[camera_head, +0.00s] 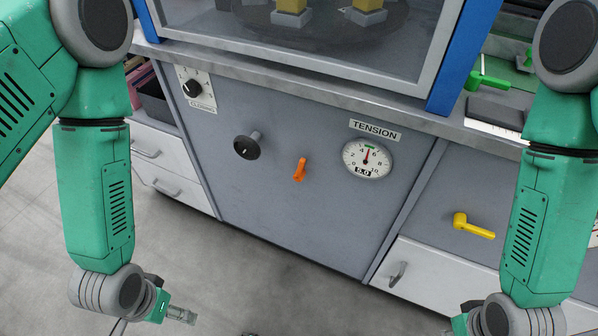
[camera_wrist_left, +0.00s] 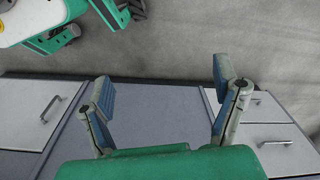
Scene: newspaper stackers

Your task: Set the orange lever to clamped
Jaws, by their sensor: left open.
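The small orange lever (camera_head: 300,168) sits on the grey cabinet front, below the glass-fronted case and left of the tension dial (camera_head: 367,159). It points mostly downward with a slight tilt; no clamped marking beside it is readable. My left gripper (camera_head: 182,315) is low at the bottom left in the head view, well below and left of the lever. The left wrist view shows its two fingers (camera_wrist_left: 164,92) spread apart with nothing between them; the lever does not show there. My right gripper (camera_head: 462,318) is at the bottom right, mostly cut off and hidden.
A black knob (camera_head: 247,146) is left of the lever, and a smaller dark knob (camera_head: 194,88) is at the upper left. A yellow handle (camera_head: 473,226) is on the right panel. White drawers (camera_head: 430,283) flank the cabinet. The floor in front is clear.

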